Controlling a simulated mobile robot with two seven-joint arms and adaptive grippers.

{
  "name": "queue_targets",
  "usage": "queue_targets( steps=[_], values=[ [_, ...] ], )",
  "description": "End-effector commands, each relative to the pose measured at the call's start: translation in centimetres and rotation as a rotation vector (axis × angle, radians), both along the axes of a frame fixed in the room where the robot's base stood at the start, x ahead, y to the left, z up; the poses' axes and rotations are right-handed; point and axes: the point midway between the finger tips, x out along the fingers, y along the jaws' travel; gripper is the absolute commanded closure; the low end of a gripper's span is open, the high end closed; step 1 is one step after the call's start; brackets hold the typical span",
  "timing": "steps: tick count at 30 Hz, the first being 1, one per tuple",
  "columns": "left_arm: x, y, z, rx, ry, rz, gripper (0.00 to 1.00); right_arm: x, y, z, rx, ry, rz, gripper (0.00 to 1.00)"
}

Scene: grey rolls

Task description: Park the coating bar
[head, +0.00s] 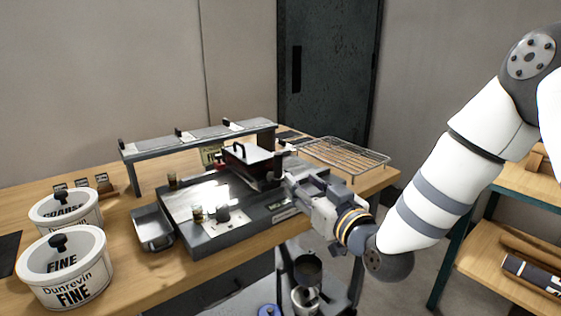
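A flat coating bench with a dark base (240,228) and a pale shiny bed (205,194) sits on the wooden table. A dark box-like piece with a black handle, which looks like the coating bar's carriage (250,162), lies across the far right part of the bed. My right gripper (287,174) reaches in from the right at the carriage's right end, by a dark upright post (278,163). Its fingertips are small and partly hidden, so I cannot tell whether they touch or hold anything. My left gripper is out of view.
A long raised rack (200,133) stands behind the bench. A metal tray (152,228) is left of it, with FINE (64,270) and COARSE tubs (64,212) further left. A wire rack (345,156) is at the back right. A shelf unit (515,180) stands at right.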

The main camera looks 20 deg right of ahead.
Motion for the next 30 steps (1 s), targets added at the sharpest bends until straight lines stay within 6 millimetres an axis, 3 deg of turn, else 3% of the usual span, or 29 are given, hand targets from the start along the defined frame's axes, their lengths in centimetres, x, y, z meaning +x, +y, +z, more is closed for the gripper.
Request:
queue_targets(
  steps=[5,12,16,21,28,30],
  values=[
    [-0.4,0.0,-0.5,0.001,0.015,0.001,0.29,2.2,0.3,0.2,-0.001,-0.012,0.0,0.62],
    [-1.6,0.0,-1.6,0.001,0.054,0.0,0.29,8.3,1.3,-0.2,-0.001,-0.006,0.001,0.62],
    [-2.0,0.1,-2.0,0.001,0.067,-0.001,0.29,10.6,1.6,-0.1,0.0,-0.007,0.0,0.62],
    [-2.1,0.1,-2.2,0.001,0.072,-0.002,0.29,11.9,1.8,0.2,0.001,-0.007,0.0,0.62],
    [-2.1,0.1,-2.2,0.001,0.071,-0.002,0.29,12.0,1.8,0.3,0.0,-0.008,0.0,0.62],
    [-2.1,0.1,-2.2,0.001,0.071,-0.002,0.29,12.0,1.8,0.3,0.0,-0.008,0.0,0.78]
  ],
)
